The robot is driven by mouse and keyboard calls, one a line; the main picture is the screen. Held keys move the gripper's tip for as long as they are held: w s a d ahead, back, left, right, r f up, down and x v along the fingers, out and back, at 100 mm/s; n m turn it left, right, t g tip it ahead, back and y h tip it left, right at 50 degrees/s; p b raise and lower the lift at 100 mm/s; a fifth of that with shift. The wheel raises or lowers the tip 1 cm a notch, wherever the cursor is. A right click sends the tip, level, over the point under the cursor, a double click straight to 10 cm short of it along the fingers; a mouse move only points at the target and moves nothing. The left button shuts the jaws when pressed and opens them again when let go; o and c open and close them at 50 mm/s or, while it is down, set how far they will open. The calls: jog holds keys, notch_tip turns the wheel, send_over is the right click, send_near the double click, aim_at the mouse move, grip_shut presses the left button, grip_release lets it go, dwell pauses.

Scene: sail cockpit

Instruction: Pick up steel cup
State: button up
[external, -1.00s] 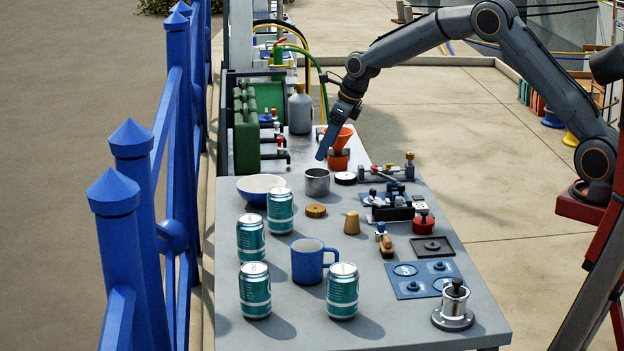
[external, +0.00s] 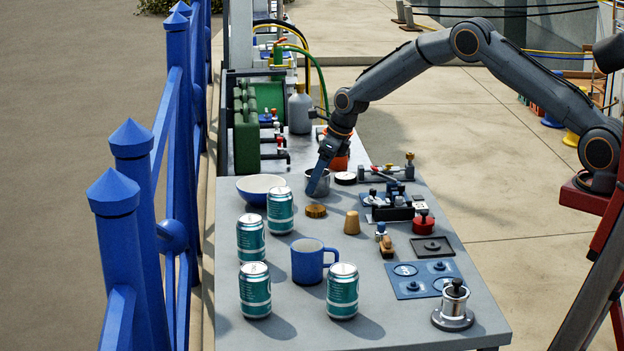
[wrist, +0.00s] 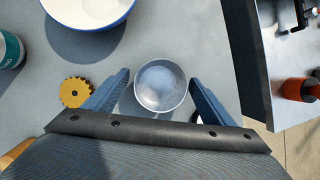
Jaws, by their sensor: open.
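The steel cup (external: 313,178) stands upright on the grey table, partly hidden behind my gripper in the external view. In the wrist view the round, empty-looking steel cup (wrist: 161,86) sits between my two blue fingers. My gripper (external: 317,188) is down at the cup with its jaws open. In the wrist view my gripper (wrist: 160,80) has one finger on each side of the cup, with a narrow gap showing at the sides. The height of the fingertips against the cup's rim is hard to tell.
A blue-white bowl (external: 261,187) and a teal can (external: 280,211) stand to the left. A brass gear (external: 316,211), cork (external: 351,223) and blue mug (external: 309,261) stand nearer.

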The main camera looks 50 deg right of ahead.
jog(key=shift+w+f, duration=0.1)
jog(key=shift+f, duration=0.05)
jog(key=c, duration=1.4)
